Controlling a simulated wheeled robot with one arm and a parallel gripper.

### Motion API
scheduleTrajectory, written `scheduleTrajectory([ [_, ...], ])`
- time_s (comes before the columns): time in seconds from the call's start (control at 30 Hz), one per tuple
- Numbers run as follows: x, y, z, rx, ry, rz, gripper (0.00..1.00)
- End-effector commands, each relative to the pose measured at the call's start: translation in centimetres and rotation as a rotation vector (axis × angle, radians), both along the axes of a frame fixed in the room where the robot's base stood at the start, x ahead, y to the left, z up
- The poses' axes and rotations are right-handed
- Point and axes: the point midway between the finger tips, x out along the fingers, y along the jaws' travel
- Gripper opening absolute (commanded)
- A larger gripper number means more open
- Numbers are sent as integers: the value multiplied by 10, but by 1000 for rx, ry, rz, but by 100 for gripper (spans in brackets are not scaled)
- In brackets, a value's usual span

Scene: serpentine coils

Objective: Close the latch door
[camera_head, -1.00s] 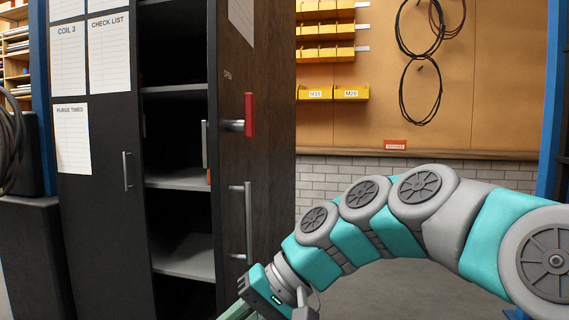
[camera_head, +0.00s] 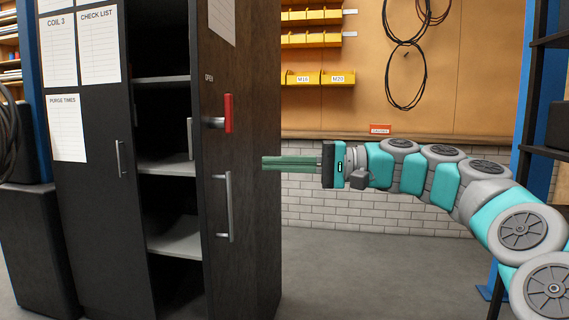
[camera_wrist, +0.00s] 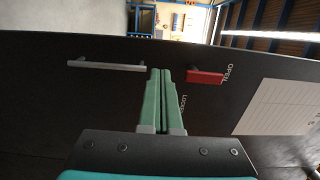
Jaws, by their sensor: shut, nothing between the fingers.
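The latch door (camera_head: 245,180) is a dark panel standing open at the right side of the black cabinet, with the shelves inside exposed. It carries a red-tipped latch handle (camera_head: 228,113) and, below it, a vertical metal bar handle (camera_head: 229,206). My gripper (camera_head: 264,162) is shut and empty, pointing left toward the door's right edge in the head view; I cannot tell if it touches. In the wrist view the door (camera_wrist: 100,90) spans the frame, with the red handle (camera_wrist: 204,77) right of the green fingers (camera_wrist: 158,72) and the bar handle (camera_wrist: 106,66) left.
The cabinet's left door (camera_head: 95,190) is closed and bears paper sheets. Open shelves (camera_head: 172,163) lie between the doors. The grey floor (camera_head: 385,270) below my arm is clear.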

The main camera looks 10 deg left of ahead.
Motion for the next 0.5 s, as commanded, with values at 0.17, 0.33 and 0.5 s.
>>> scheduleTrajectory([
  [0.17, -4, 37, 0, -1, 4, 6, 0],
  [0.33, -6, 69, 0, -2, 2, 7, 0],
  [0.5, -6, 90, 0, -1, 2, 3, 0],
])
